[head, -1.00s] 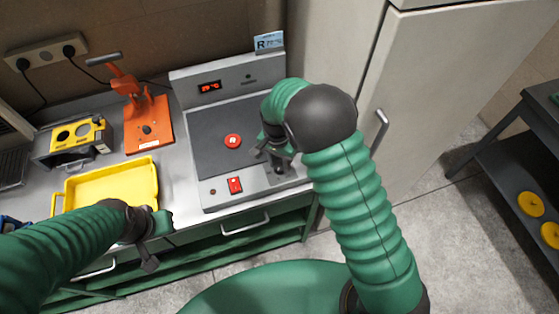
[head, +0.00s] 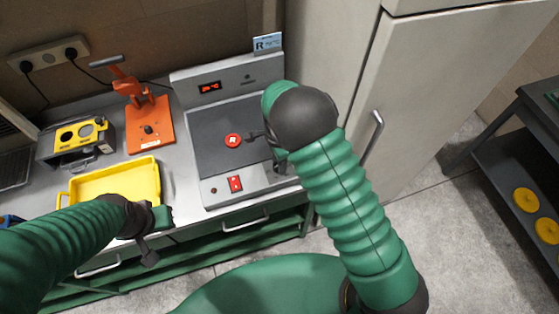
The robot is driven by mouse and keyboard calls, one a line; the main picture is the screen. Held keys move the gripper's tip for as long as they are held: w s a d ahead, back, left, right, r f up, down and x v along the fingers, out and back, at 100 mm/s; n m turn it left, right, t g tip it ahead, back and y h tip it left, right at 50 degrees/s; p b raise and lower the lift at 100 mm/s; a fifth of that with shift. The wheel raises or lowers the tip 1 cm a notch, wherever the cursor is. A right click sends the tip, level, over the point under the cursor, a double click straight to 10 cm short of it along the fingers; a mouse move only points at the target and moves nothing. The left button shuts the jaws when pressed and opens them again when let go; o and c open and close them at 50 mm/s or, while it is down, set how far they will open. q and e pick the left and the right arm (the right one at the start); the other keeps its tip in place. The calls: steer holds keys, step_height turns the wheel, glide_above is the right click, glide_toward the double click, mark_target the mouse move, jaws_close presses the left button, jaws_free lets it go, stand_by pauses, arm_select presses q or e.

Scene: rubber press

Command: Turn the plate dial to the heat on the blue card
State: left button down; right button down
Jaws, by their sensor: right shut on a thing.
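The grey press plate unit (head: 207,168) stands on the bench, with a round red R mark (head: 233,140) on its dark plate. Its display (head: 210,87) shows small red digits that I cannot read surely. The blue card (head: 268,42) stands on top of the unit at the back; it carries a large R and a small heat figure, too blurred to be certain. My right gripper (head: 274,155) is at the unit's front right, shut on the plate dial, which it and my arm mostly hide. My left gripper (head: 151,240) hangs near the bench's front edge, its opening unclear.
A red switch (head: 235,184) sits on the unit's front panel. A yellow tray (head: 154,178), an orange hand press (head: 150,130) and a yellow-and-black device (head: 80,134) stand to the left. A tall cabinet (head: 440,80) stands close on the right.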

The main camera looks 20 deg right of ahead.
steer(key=shift+s+a+f, duration=0.15)
steer(key=shift+s+f, duration=0.05)
steer(key=shift+s, duration=0.05)
steer(key=c, duration=1.2)
jaws_free()
steer(key=shift+o, duration=1)
steer(key=shift+w, duration=0.15)
steer(key=shift+w+a+r, duration=0.1)
steer(key=shift+r, duration=0.1)
